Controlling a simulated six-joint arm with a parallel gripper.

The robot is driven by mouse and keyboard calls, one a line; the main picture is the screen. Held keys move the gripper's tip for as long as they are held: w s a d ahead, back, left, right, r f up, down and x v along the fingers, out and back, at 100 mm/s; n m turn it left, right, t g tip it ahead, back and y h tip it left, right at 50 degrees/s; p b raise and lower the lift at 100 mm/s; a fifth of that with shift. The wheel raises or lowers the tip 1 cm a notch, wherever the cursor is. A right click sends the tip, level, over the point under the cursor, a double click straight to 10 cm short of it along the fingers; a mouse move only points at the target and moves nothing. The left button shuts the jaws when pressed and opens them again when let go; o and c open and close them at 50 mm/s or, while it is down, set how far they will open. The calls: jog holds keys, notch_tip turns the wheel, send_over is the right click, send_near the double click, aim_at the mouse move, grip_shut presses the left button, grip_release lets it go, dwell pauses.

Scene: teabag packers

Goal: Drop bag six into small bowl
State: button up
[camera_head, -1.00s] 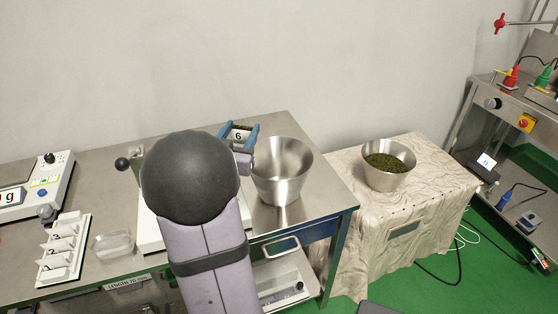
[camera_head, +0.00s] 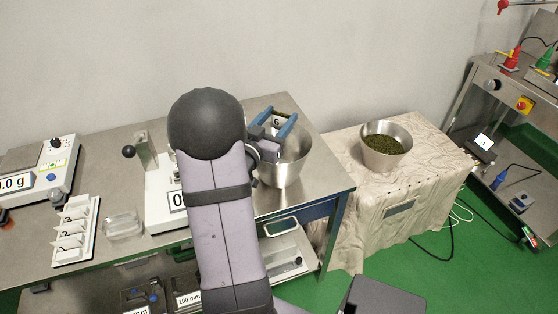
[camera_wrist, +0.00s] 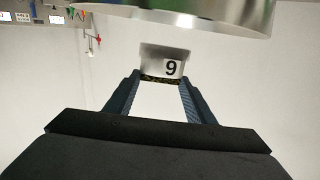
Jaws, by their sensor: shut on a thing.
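Bag six (camera_head: 277,121), a small pale bag with a "6" label and dark contents at one edge, is held between the blue fingers of my gripper (camera_head: 279,117). In the wrist view the bag (camera_wrist: 150,58) hangs between the two fingertips, its number upside down. An empty steel bowl (camera_head: 293,172) stands on the steel table, and my gripper with the bag is over its rim and opening. Part of the bowl's rim (camera_wrist: 225,22) shows at the top of the wrist view. My wrist hides the bowl's left side.
A second steel bowl (camera_head: 385,160) with green tea leaves stands on a cloth-covered table at right. A scale (camera_head: 166,200), a clear dish (camera_head: 123,224) and a white rack (camera_head: 78,242) stand left of my arm. A wall is behind.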

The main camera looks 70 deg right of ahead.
notch_tip(320, 180, down, 5)
jog(key=b, duration=0.3)
jog(key=shift+r, duration=0.1)
jog(key=o, duration=1.2)
jog(key=shift+c, duration=0.2)
jog(key=shift+w+a+b, duration=0.15)
jog(key=shift+a+b, duration=0.55)
jog(key=shift+a, duration=3)
